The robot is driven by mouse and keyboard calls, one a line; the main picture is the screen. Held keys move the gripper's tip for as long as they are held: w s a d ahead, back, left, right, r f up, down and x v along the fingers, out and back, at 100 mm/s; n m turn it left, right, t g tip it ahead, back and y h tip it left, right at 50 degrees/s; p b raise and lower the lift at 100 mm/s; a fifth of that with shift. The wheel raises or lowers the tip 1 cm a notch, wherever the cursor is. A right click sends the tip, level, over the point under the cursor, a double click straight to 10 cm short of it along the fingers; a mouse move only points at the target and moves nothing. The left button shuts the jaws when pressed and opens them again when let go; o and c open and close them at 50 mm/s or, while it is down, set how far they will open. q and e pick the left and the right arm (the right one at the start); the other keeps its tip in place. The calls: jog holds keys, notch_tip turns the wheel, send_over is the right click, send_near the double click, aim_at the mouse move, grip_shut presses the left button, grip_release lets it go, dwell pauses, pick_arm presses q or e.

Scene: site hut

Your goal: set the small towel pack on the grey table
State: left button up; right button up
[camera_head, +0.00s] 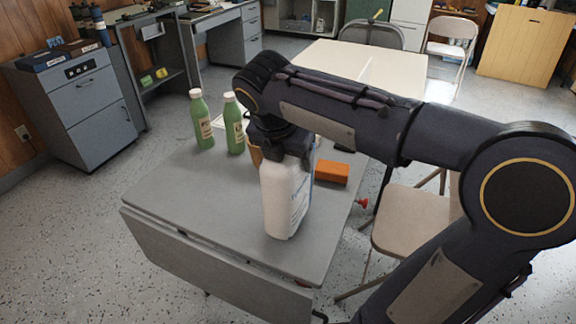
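The small towel pack (284,200), white with blue print, is upright at the right part of the grey table (190,205). My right arm reaches in from the right, and its gripper (284,158) points down with its dark fingers around the top of the pack. The gripper looks shut on the pack, though the far finger is hidden. The pack's bottom is at or just above the tabletop; I cannot tell whether it touches. My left gripper is not in view.
Two green bottles (202,120) (234,124) stand at the table's back. An orange block (332,172) lies right of the pack. A brown item (255,154) is partly hidden behind my gripper. The table's left and front are clear. A beige chair (415,220) stands to the right.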

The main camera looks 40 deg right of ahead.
jog(key=shift+f, duration=0.8)
jog(key=o, duration=1.8)
jog(key=p+v, duration=0.3)
jog(key=v, duration=0.9)
